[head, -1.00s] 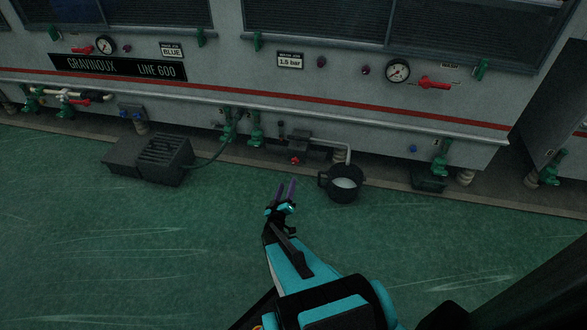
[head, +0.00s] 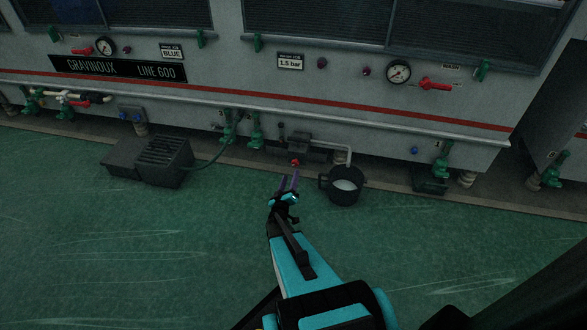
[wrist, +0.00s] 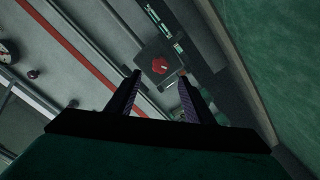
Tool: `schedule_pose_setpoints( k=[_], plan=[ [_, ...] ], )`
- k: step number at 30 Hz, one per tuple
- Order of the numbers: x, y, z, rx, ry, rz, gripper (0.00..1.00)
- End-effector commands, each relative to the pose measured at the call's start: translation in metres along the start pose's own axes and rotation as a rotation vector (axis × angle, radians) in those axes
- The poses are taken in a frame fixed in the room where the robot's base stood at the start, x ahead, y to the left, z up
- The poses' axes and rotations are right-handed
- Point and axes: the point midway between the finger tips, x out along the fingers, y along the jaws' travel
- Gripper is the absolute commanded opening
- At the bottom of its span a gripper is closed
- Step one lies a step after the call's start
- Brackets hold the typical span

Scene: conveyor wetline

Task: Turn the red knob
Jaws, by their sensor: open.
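The red knob (head: 295,162) sits low on a dark fitting under the machine's front, left of a black bucket. In the wrist view the red knob (wrist: 160,66) is a lobed red wheel on a dark plate, beyond the fingertips and between them. My gripper (head: 288,180) is open and empty, just short of the knob in the head view. In the wrist view my gripper (wrist: 159,75) has its two purple-grey fingers apart, with nothing between them.
A black bucket (head: 346,196) with pale liquid stands right of my gripper under a bent pipe (head: 348,152). A dark grated box (head: 163,158) with a hose is on the left. Red levers (head: 436,84) are higher up. The green floor in front is clear.

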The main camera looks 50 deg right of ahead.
Motion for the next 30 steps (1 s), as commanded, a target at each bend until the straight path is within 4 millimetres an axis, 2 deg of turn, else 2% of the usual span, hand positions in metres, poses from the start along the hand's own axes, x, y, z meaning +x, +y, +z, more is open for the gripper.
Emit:
schedule_pose_setpoints(
  k=[6, 15, 21, 30],
  plan=[
    [0.034, -0.002, 0.002, 0.000, 0.001, 0.001, 0.48],
    [0.070, -0.001, 0.002, -0.001, 0.000, 0.001, 0.48],
    [0.079, 0.000, 0.001, -0.001, 0.000, 0.000, 0.48],
    [0.079, 0.000, 0.000, -0.001, 0.000, -0.001, 0.46]
  ],
)
